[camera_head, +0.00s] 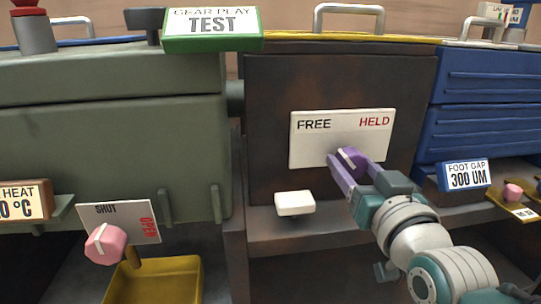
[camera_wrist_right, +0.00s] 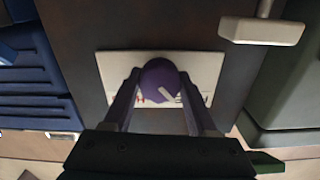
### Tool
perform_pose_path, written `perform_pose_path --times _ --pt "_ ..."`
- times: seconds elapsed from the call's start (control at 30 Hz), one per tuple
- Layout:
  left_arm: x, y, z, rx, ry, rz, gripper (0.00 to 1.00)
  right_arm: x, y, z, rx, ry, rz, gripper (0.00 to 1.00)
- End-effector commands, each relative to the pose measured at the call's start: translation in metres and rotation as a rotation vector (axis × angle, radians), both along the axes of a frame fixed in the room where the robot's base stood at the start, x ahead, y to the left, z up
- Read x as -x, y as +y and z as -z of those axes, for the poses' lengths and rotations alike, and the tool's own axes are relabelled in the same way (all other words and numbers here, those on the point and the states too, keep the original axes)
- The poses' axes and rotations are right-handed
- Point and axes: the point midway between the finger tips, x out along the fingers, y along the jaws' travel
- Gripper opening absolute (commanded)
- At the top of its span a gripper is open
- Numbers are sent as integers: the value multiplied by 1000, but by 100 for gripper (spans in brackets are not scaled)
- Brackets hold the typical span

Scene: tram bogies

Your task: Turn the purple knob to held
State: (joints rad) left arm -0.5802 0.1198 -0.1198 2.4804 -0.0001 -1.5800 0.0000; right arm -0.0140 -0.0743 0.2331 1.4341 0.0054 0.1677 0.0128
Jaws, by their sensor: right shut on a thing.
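The purple knob (camera_head: 347,157) sits at the lower middle of a white plate (camera_head: 310,150) marked FREE on the left and HELD in red on the right. My right gripper (camera_head: 355,165) has its fingers on either side of the knob and is shut on it. In the right wrist view the knob (camera_wrist_right: 158,76) lies between the fingertips (camera_wrist_right: 160,88). That view is turned over, and the knob's white line slants down and right. In the head view the line slants up and left, towards the FREE side. My left gripper is not in view.
A white block-shaped handle (camera_head: 295,203) juts out below the plate. At left are a pink knob (camera_head: 105,244) on a SHUT/OPEN plate and a yellow tray (camera_head: 190,280). A green TEST sign (camera_head: 212,30) stands above. A blue FOOT GAP sign (camera_head: 465,175) is right of my arm.

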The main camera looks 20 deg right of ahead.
Motion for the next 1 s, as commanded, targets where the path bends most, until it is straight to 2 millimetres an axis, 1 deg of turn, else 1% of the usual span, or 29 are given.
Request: perform_pose_path --times 0.03,0.07,0.4,0.57,0.77,1.0 --pt "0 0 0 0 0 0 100 0 0 0 0 0 0 43" --pt "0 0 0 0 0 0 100 0 0 0 0 0 0 40" --pt "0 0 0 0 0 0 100 0 0 0 0 0 0 2" --pt "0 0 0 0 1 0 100 0 0 0 -7 -2 0 2" --pt "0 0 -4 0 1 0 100 0 0 0 -61 -13 0 2" --pt "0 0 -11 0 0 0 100 0 0 -1 -220 -51 1 2"
